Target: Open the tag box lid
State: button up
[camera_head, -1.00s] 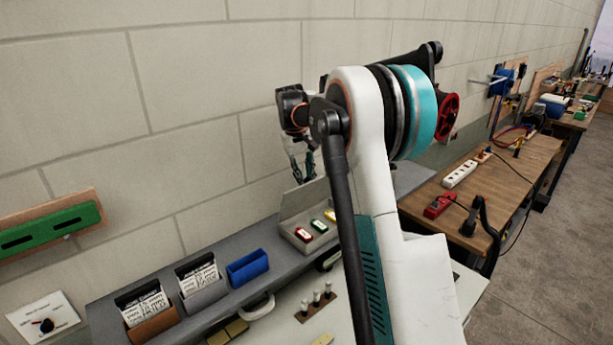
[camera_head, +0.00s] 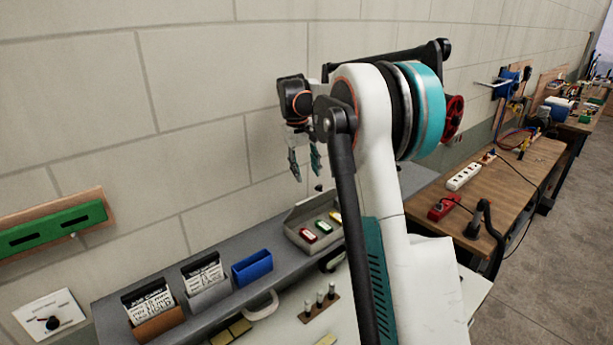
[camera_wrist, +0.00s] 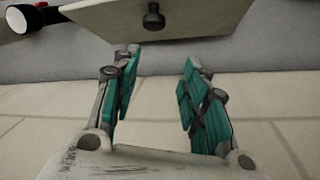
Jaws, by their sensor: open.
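The grey tag box (camera_head: 291,238) sits on the grey shelf against the wall. Its inside is exposed, with red, green and yellow tags in it. A small dark knob (camera_head: 318,188) shows just behind the box. In the wrist view, a pale panel, which looks like the lid (camera_wrist: 100,22), carries a black knob (camera_wrist: 153,17). The lid appears swung back away from the tags; its exact angle is hard to tell. My gripper (camera_head: 306,172) is above the back of the box, near the wall. Its fingers are apart and empty in the wrist view (camera_wrist: 158,65), clear of the knob.
A blue bin (camera_head: 250,268) and two card holders (camera_head: 207,285) stand left of the box on the shelf. A green rail (camera_head: 55,228) is on the wall at left. The block wall is close behind my gripper. A wooden bench (camera_head: 510,185) stands at right.

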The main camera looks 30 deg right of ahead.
notch_tip(320, 180, up, 9)
jog(key=a, duration=0.1)
jog(key=shift+a, duration=0.3)
jog(key=shift+w, duration=0.1)
jog(key=s+a+f+n+t+b, duration=0.1)
jog(key=s+a+f+t+b, duration=0.2)
jog(key=s+a+f+b, duration=0.5)
jog(key=s+a+f+n+t+b, duration=0.2)
jog(key=s+a+f+b, duration=0.1)
jog(key=s+a+b, duration=0.55)
jog(key=s+a+f+t+y+b, duration=0.1)
jog(key=s+a+f+b, duration=0.3)
jog(key=s+f, duration=0.5)
jog(key=s+a+f+t+b, duration=0.1)
jog(key=s+a+f+b, duration=0.3)
jog(key=s+f, duration=0.5)
notch_tip(320, 180, down, 6)
jog(key=shift+s+f+t+y+b, duration=0.1)
jog(key=shift+s+t+y+b, duration=0.25)
jog(key=shift+b, duration=0.4)
jog(key=shift+a, duration=0.1)
